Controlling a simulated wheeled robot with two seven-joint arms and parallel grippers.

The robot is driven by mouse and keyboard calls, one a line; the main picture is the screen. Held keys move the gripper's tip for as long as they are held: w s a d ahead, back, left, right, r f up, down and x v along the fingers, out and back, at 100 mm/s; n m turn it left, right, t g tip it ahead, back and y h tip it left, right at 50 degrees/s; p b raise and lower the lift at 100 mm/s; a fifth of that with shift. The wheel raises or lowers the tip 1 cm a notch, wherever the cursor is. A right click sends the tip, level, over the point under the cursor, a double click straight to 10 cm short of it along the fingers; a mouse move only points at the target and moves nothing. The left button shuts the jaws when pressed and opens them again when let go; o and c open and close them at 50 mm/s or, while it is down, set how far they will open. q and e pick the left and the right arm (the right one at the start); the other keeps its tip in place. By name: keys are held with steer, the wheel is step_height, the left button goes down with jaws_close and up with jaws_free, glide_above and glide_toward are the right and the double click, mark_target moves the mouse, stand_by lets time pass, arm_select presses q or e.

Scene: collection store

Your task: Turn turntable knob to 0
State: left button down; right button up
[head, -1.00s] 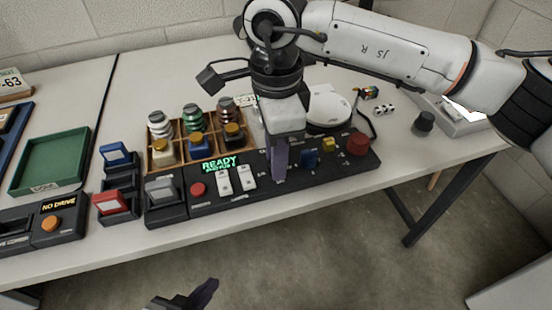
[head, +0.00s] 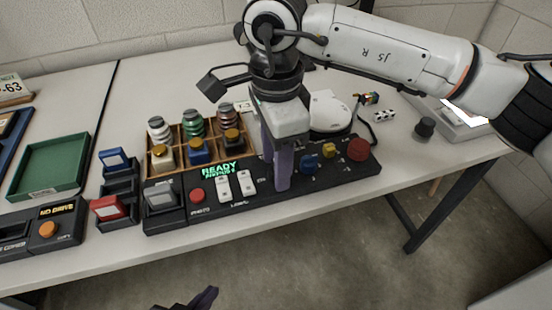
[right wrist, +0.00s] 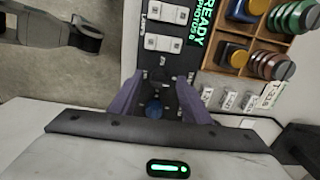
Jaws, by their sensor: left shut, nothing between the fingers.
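The black control panel (head: 232,202) lies along the table's front edge, its green display reading READY. It carries a blue knob (head: 309,163), a yellow knob (head: 329,150) and a red button (head: 358,149). My right gripper (head: 275,184) points down over the panel, left of the blue knob, its purple fingers apart. In the right wrist view the fingers (right wrist: 164,94) are open, with dark panel and small white marks between them. A blue knob (right wrist: 154,109) shows there nearer the palm. I cannot read which knob is the turntable's. My left gripper (head: 208,296) is shut and empty at the bottom edge.
A white round turntable (head: 328,112) stands behind the panel. A wooden divided tray (head: 176,145) of spools and jars is behind its left part. White switches (head: 235,185) sit left of my right gripper. A green tray (head: 50,165) lies far left.

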step_height(320, 180, up, 9)
steer(key=shift+r+p, duration=0.1)
steer(key=shift+p, duration=0.45)
arm_select(q)
steer(key=shift+s+r, duration=0.1)
arm_select(e)
steer(key=shift+r, duration=0.55)
